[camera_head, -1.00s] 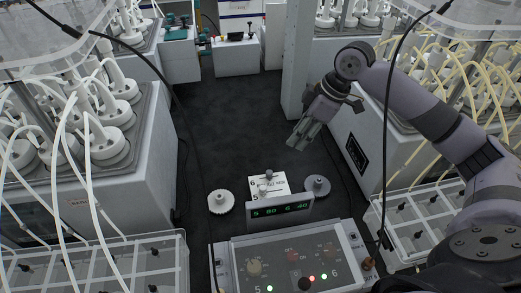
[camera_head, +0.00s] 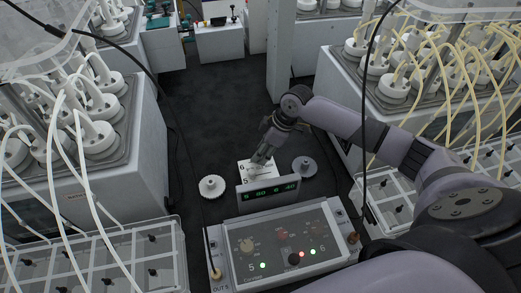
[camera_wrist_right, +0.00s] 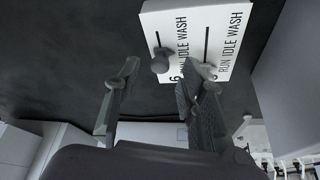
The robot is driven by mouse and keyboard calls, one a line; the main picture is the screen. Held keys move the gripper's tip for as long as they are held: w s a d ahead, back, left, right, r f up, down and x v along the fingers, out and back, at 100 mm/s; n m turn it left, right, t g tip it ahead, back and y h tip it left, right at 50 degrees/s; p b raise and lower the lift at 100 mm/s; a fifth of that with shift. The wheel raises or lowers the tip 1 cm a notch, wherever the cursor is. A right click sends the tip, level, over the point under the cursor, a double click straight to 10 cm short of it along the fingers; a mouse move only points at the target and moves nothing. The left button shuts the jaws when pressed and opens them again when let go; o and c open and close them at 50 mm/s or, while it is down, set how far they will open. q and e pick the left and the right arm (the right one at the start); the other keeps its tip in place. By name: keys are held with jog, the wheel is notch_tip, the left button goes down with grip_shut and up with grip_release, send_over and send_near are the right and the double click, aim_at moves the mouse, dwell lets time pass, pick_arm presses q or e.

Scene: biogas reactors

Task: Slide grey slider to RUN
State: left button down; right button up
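A white panel (camera_head: 247,180) marked 5 and 6 stands on the dark floor area behind the green display, partly hidden by my right gripper (camera_head: 264,153). In the right wrist view the panel (camera_wrist_right: 195,15) has two dark slots labelled RUN, IDLE, WASH. A grey slider knob (camera_wrist_right: 160,61) sits at the RUN end of the left slot. A second grey knob (camera_wrist_right: 204,70) shows beside RUN on the other slot, partly behind a finger. My right gripper's fingers (camera_wrist_right: 158,82) are apart with nothing between them; contact with a knob cannot be told. My left gripper is not in view.
A control box (camera_head: 283,243) with lit lamps and a green digital display (camera_head: 268,193) stand in front of the panel. Reactor benches with hoses line both sides; a dark cable hangs across.

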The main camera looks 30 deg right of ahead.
jog(key=shift+w+a+f, duration=0.15)
jog(key=shift+f, duration=0.4)
grip_shut()
dwell(0.5)
